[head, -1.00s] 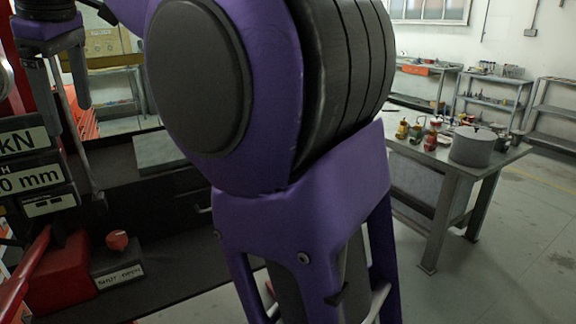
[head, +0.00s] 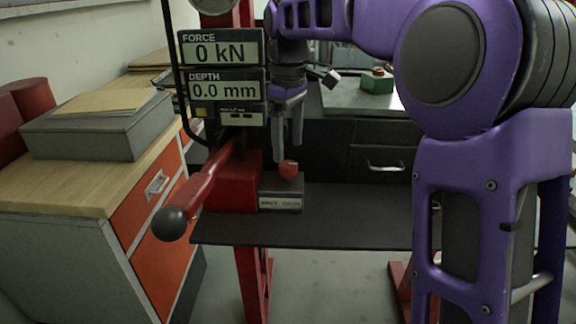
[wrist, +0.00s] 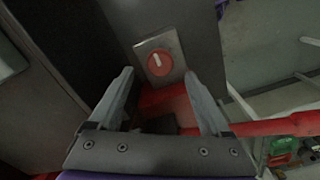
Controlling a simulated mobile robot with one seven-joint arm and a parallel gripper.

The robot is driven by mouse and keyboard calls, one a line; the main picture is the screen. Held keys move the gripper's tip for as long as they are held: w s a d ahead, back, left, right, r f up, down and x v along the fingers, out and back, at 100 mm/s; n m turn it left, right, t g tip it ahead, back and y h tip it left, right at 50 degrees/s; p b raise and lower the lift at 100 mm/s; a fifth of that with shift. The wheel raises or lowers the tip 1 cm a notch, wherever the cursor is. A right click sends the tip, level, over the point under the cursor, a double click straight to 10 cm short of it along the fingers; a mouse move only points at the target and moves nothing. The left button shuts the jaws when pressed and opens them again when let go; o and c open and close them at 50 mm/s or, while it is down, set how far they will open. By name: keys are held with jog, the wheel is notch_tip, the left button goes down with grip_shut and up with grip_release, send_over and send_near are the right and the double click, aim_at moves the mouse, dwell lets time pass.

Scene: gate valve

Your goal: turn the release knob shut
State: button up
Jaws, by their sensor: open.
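The release knob (head: 288,169) is a small red knob on a dark grey block with a pale label, at the foot of a red press. In the wrist view the knob (wrist: 159,62) is a red disc with a white pointer mark, on a square grey plate. The mark tilts slightly left of straight up. My gripper (head: 288,148) points down just above the knob, open and empty. In the wrist view its two fingers (wrist: 158,74) lie left and right of the knob, apart from it. The label is too small to read surely now.
The press's red lever with a black ball (head: 170,224) sticks out to the front left. A display panel (head: 222,78) reading 0 kN and 0.0 mm stands left of my gripper. A wood-topped cabinet (head: 90,190) is at the left. A dark shelf (head: 340,215) runs below the knob.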

aim_at(288, 164)
jog(key=shift+f+b, duration=0.4)
jog(key=shift+f, duration=1.95)
grip_shut()
